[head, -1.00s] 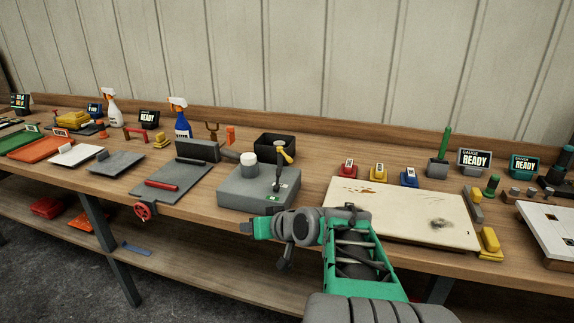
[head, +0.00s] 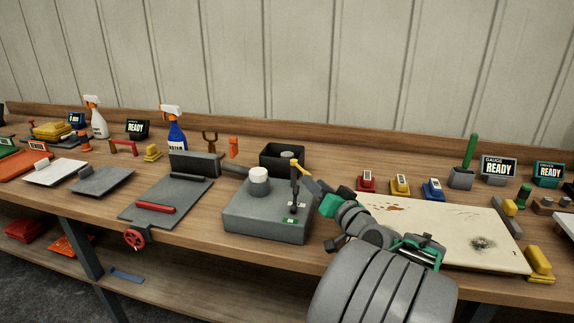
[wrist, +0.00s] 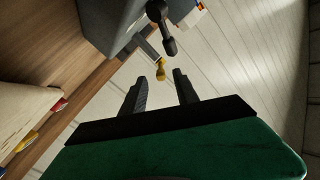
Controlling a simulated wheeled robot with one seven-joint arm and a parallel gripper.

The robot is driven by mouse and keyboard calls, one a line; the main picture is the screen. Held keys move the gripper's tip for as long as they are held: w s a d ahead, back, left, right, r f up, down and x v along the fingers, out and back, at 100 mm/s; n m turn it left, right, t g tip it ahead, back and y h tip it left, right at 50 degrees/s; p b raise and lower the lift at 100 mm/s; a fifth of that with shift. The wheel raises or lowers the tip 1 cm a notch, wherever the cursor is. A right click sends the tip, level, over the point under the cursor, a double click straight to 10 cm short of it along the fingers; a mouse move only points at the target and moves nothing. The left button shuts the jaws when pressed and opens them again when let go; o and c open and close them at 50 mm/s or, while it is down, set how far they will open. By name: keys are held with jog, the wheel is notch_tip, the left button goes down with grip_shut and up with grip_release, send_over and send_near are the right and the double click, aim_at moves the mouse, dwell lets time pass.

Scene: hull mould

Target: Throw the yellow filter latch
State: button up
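A grey box unit (head: 262,224) with a white cap (head: 259,180) stands on the bench. At its right side rise a dark lever (head: 293,192) and the yellow latch (head: 297,165). My gripper (head: 308,183) is just right of the latch, reaching toward it over the box. In the wrist view my gripper (wrist: 159,75) is open, with both dark fingers apart. A small yellow piece (wrist: 160,70), apparently the latch, shows between the fingertips. Whether it is touched cannot be told. A black-knobbed lever (wrist: 168,42) stands above it in that view.
A black bin (head: 270,157) sits behind the box. A stained cream board (head: 460,236) and red, yellow and blue blocks (head: 400,184) lie to the right. A grey plate with a red bar (head: 155,207) lies left. A spray bottle (head: 176,133) stands at the back.

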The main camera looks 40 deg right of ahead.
aim_at(302, 171)
jog(key=p+x, duration=0.1)
jog(key=x, duration=0.7)
jog(key=shift+w, duration=0.1)
jog(key=shift+c, duration=0.2)
grip_shut()
dwell(0.9)
jog(key=shift+r, duration=0.1)
